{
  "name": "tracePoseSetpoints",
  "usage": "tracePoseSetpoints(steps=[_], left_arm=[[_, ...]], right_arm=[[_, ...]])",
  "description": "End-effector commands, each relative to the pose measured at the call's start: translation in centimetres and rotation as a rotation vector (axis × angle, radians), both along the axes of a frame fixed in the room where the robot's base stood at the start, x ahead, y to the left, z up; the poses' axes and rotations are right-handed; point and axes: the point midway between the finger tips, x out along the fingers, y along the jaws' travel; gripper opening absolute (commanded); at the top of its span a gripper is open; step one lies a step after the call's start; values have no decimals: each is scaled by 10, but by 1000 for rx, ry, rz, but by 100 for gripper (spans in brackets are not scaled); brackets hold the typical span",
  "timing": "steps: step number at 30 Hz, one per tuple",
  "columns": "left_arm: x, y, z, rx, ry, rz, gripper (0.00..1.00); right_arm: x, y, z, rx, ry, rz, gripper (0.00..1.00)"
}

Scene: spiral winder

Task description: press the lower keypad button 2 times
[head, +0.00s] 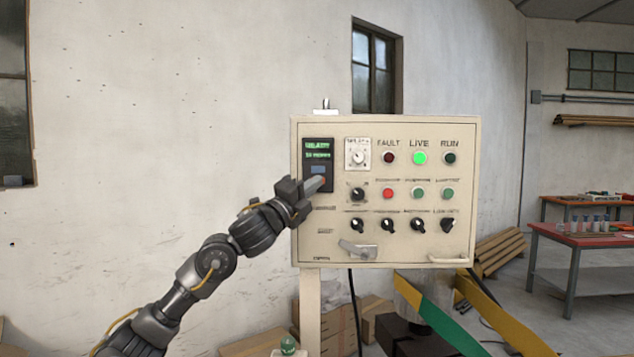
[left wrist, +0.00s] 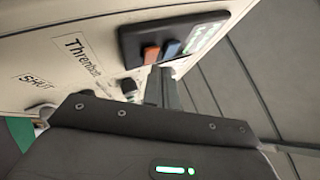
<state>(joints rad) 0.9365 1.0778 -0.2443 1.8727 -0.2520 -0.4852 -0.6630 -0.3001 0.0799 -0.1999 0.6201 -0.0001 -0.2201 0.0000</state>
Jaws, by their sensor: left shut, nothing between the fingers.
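The dark keypad (head: 329,150) is at the upper left of the beige control panel, with green text on its display. Its blue button (head: 317,169) is just under the display. In the left wrist view the blue button (left wrist: 171,48) sits between the green display and an orange button (left wrist: 150,54), the one farther from the display, so the lower one. My left gripper (head: 318,184) is shut and empty, its fingertips at the lower part of the keypad, largely hiding the orange button in the head view. The fingers also show in the left wrist view (left wrist: 160,80). I cannot tell whether they touch the button.
The beige panel (head: 385,245) carries lamps, several small buttons and rotary knobs right of the keypad. The green LIVE lamp (head: 420,158) is lit. A metal handle (head: 358,250) juts out at the lower front. Cardboard boxes (head: 340,325) stand below. Open wall lies left.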

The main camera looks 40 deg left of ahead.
Motion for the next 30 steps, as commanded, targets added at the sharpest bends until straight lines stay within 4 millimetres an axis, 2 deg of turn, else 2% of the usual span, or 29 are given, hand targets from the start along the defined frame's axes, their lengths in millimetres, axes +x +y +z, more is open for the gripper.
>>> tracePoseSetpoints(steps=[30], left_arm=[[7, 5, 0, -2, 0, -1, 0]], right_arm=[[0, 0, 2, 0, 0, 0, 36]])
